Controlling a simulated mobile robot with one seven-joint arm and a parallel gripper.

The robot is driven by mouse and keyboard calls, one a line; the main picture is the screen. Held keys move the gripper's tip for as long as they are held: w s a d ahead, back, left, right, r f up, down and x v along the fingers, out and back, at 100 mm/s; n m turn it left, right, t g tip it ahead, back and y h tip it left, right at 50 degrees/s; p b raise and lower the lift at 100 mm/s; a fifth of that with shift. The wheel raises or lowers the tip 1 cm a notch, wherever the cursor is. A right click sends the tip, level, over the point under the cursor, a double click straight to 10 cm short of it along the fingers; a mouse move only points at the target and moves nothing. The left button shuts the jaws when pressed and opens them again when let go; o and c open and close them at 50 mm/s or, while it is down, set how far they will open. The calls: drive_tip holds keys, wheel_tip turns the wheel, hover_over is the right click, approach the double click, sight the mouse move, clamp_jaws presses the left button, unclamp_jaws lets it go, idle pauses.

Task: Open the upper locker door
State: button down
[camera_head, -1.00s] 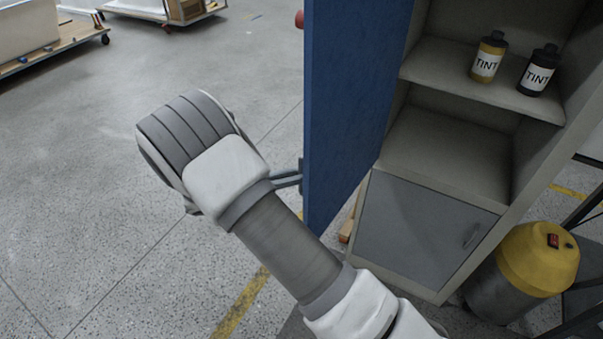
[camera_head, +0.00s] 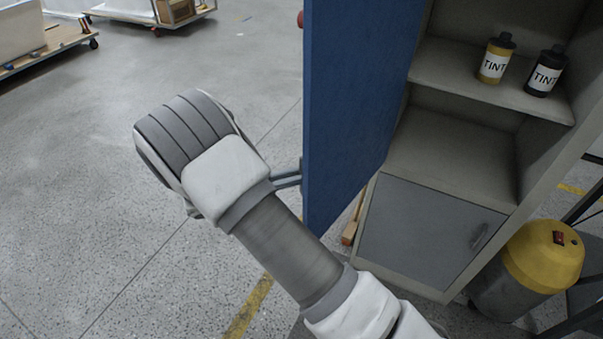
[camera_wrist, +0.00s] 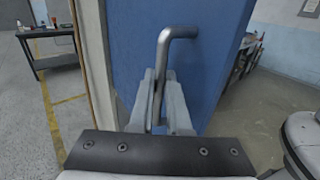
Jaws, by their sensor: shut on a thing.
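The blue upper locker door (camera_head: 350,110) stands wide open in the head view, swung out to the left of the locker. In the wrist view the door's blue face (camera_wrist: 205,75) fills the middle, with a bent metal handle (camera_wrist: 165,55) on it. My gripper (camera_wrist: 162,100) is shut on the handle, one finger on each side of its bar. In the head view my wrist hides most of the gripper; a piece of the handle or fingers (camera_head: 287,177) shows beside the door's edge.
The open compartment holds a yellow tint bottle (camera_head: 495,60) and a black tint bottle (camera_head: 544,72) on a shelf (camera_head: 450,65). The grey lower door (camera_head: 425,230) is shut. A yellow-topped canister (camera_head: 543,255) stands at the right.

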drive_tip(key=c, duration=1.2)
unclamp_jaws()
drive_tip(key=shift+o, duration=0.2)
drive_tip(key=b+v, duration=0.2)
drive_tip(key=v, duration=1.5)
drive_tip(key=shift+a+b, duration=0.2)
drive_tip(key=shift+b, duration=0.2)
drive_tip(key=shift+a+r, duration=0.1)
